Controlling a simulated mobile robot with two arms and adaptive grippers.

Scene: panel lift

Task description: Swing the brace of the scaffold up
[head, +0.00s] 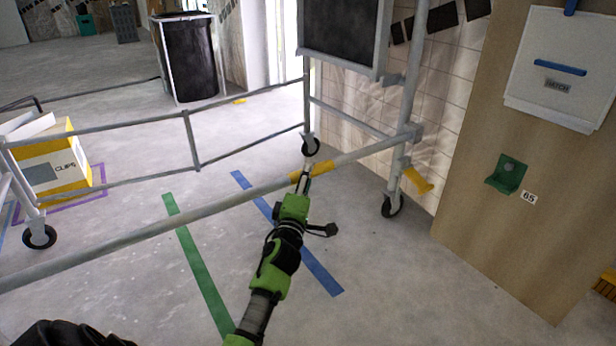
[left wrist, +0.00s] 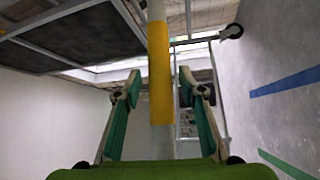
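The scaffold (head: 418,55) is a grey tube frame on black wheels. Its brace (head: 150,230) is a long grey tube running across the head view from the left edge to the right post, with a yellow band (head: 322,167) on it. My left gripper (head: 305,178) is at this band. In the left wrist view the band (left wrist: 159,75) stands upright between the two fingers of the left gripper (left wrist: 159,84), with gaps on both sides. The fingers are open; I cannot tell how deep the tube sits between them. My right gripper is not in view.
A yellow piece (head: 418,181) sticks out from the right post. A wooden panel (head: 500,200) with a green bracket (head: 507,174) stands at right. A yellow and white box (head: 65,160) is at left, a black bin (head: 191,55) at the back.

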